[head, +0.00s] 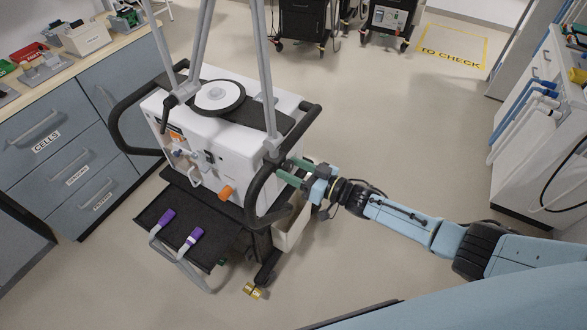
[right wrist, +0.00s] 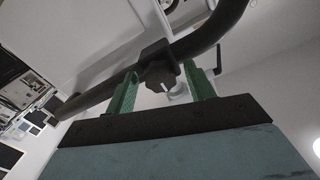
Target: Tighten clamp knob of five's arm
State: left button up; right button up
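A black clamp knob (right wrist: 160,76) with a white mark sits on a clamp on the dark rail (right wrist: 95,97) in the right wrist view. My right gripper (head: 286,172) reaches in from the right to the side rail of the white ventilator (head: 190,125). Its two green fingers are open, one on each side of the knob in the right wrist view (right wrist: 162,88), with a gap showing on both sides. In the head view a grey pole (head: 263,70) rises from the clamp area (head: 272,147); the knob itself is not clear there. My left gripper is out of view.
A blue drawer cabinet (head: 45,130) with a loaded worktop stands at the left. A dark tray with purple-ended handles (head: 166,216) juts from the ventilator's front. A white cart with hoses (head: 535,140) stands at the right. Floor behind and right of the ventilator is open.

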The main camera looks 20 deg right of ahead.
jog(key=v, duration=1.3)
jog(key=shift+s, duration=0.2)
jog(key=shift+d, duration=0.1)
jog(key=s+d+f+m+g+h+b, duration=0.1)
jog(key=s+d+f+h+b, duration=0.2)
jog(key=f, duration=0.6)
jog(key=s+d+f+m+g+h, duration=0.1)
jog(key=s+f+h, duration=0.3)
jog(key=f, duration=0.6)
jog(key=s+d+f+m+g+h+b, duration=0.1)
jog(key=s+d+f+h+b, duration=0.2)
jog(key=f, duration=0.6)
jog(key=s+a+f+g+h, duration=0.1)
jog(key=s+a+f+g, duration=0.1)
jog(key=s+f, duration=0.3)
jog(key=s+a+f+g+b, duration=0.1)
jog(key=s+f+g, duration=0.3)
jog(key=s, duration=1)
jog(key=s+a+f+g+h, duration=0.1)
jog(key=s+a+f+g, duration=0.1)
jog(key=s+f, duration=0.4)
jog(key=s+g, duration=0.1)
jog(key=s, duration=0.3)
jog(key=shift+a+h, duration=0.3)
